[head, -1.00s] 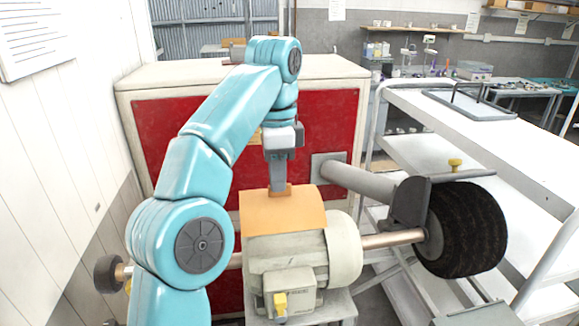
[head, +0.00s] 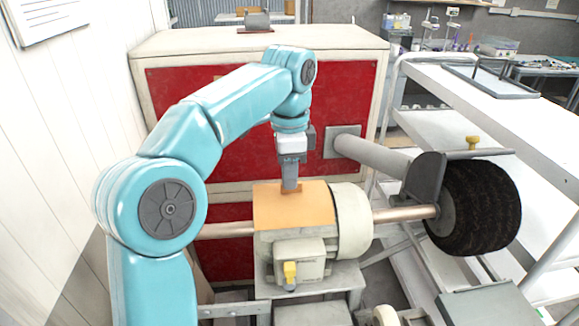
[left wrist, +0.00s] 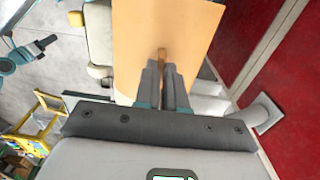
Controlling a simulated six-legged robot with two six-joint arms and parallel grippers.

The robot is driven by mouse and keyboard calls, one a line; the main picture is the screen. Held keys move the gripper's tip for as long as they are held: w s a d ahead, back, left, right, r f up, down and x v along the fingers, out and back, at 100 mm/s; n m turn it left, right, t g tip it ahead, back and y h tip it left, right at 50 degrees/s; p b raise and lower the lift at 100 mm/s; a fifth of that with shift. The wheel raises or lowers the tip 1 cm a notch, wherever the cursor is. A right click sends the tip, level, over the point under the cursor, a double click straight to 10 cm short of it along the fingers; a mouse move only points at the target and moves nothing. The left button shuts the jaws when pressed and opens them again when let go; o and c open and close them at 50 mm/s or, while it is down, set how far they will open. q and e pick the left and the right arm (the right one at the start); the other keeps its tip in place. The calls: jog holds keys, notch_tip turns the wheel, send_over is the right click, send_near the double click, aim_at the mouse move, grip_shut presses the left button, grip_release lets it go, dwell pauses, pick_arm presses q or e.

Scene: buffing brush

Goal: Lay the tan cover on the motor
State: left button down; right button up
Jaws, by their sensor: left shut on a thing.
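The tan cover (head: 292,208) lies over the top of the cream motor (head: 350,222) in the head view, its front edge bent down over the motor's near side. My left gripper (head: 290,188) points down from above and is shut on the small raised tab of the cover. In the left wrist view the fingers (left wrist: 163,75) close on the tab, and the flat cover (left wrist: 175,25) spreads beyond them. Whether the cover touches the motor all round cannot be told. My right gripper is not in view.
A dark round brush (head: 480,208) sits on the shaft right of the motor, with a grey duct (head: 370,158) behind it. A red-fronted cabinet (head: 215,105) stands behind. White shelving (head: 450,90) stands at the right.

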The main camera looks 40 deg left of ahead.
pick_arm(q)
jog(key=shift+w+d+r, duration=0.1)
jog(key=shift+d, duration=0.25)
jog(key=shift+a+f, duration=0.2)
jog(key=shift+a, duration=0.25)
jog(key=shift+d+f, duration=0.15)
jog(key=shift+d, duration=0.2)
jog(key=shift+a+f+b, duration=0.25)
jog(key=shift+a+b, duration=0.05)
jog(key=shift+b, duration=0.05)
jog(key=c, duration=1.1)
grip_release()
jog(key=shift+d, duration=0.1)
jog(key=shift+c, duration=0.2)
jog(key=shift+d, duration=0.15)
jog(key=shift+a+r, duration=0.2)
jog(key=shift+r, duration=0.05)
jog(key=r, duration=0.6)
jog(key=shift+d+r+p, duration=0.1)
jog(key=shift+d+p, duration=0.1)
jog(key=shift+p, duration=0.15)
jog(key=shift+a+r, duration=0.1)
jog(key=shift+r, duration=0.4)
